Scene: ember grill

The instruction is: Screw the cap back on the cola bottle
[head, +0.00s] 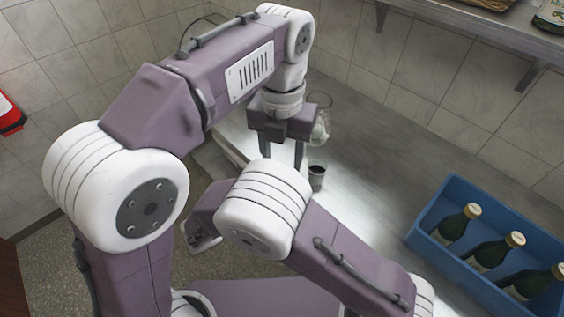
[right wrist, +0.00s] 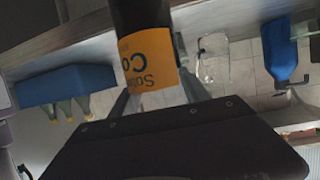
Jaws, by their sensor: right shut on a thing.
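The cola bottle (right wrist: 146,60), dark with a yellow-orange label, shows in the right wrist view. My right gripper (right wrist: 160,95) is shut on it at the label. Its top runs out of the picture, so its mouth is not seen. In the head view my right arm hides the bottle and the right gripper. My left gripper (head: 284,158) points down over the counter with its fingers apart and nothing seen between them. I cannot make out the cap in either view.
A small dark-filled cup (head: 317,176) and a clear glass (head: 320,118) stand on the counter (head: 375,165) near my left gripper. A blue crate (head: 428,243) with several green bottles is at the right. A shelf (head: 480,22) is on the back wall.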

